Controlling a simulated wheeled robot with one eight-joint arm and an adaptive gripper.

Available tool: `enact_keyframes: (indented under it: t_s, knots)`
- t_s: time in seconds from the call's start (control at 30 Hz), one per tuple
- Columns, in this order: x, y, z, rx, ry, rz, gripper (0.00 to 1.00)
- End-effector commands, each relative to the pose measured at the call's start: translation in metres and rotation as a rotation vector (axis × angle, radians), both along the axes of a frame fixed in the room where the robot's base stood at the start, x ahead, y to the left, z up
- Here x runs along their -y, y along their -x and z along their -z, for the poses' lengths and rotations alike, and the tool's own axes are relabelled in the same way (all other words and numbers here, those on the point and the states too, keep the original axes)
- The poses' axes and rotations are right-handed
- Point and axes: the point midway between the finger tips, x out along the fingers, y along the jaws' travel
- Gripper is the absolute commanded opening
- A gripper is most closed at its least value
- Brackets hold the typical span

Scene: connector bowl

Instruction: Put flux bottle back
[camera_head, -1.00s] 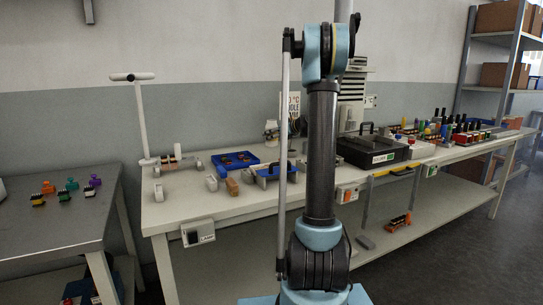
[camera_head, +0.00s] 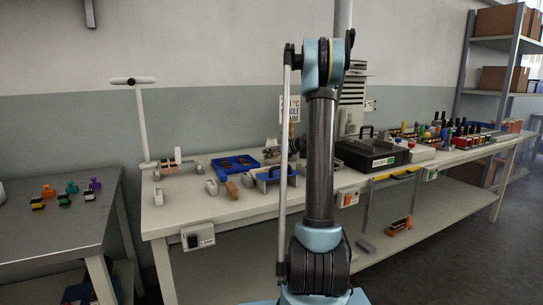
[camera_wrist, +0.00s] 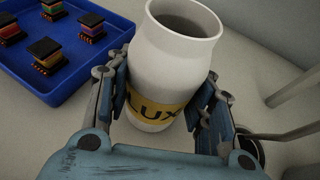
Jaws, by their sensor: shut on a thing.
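The flux bottle (camera_wrist: 160,65) is a white, open-mouthed bottle with a yellow label that reads partly as "LUX". In the wrist view it stands between the two fingers of my gripper (camera_wrist: 165,108), which is shut on it. The mouth of the bottle leans toward the top of the picture. In the head view my arm's upright link covers part of the bench, and I cannot make out the bottle or the gripper clearly there.
A blue tray (camera_wrist: 112,58) with several small connectors lies left of the bottle; it also shows in the head view (camera_head: 214,168). A black case (camera_head: 372,153) stands right of my arm. A white stand (camera_head: 143,120) rises at the bench's left end. Pale bench surface (camera_head: 190,208) is clear at the front left.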

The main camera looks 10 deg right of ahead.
Motion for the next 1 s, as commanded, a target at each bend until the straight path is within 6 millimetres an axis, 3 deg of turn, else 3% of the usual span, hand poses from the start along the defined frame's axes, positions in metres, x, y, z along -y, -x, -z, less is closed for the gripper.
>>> enact_keyframes:
  t_s: [0.03,0.07,0.13,0.57,1.0]
  knots:
    - [0.000,0.000,0.001,0.000,0.000,0.000,0.16]
    - [0.000,0.000,0.001,0.000,0.000,0.000,0.55]
    - [0.000,0.000,0.001,0.000,0.000,0.000,0.68]
    - [0.003,0.002,-0.002,0.000,0.000,0.001,0.68]
    - [0.048,0.054,-0.030,0.000,0.000,0.004,0.68]
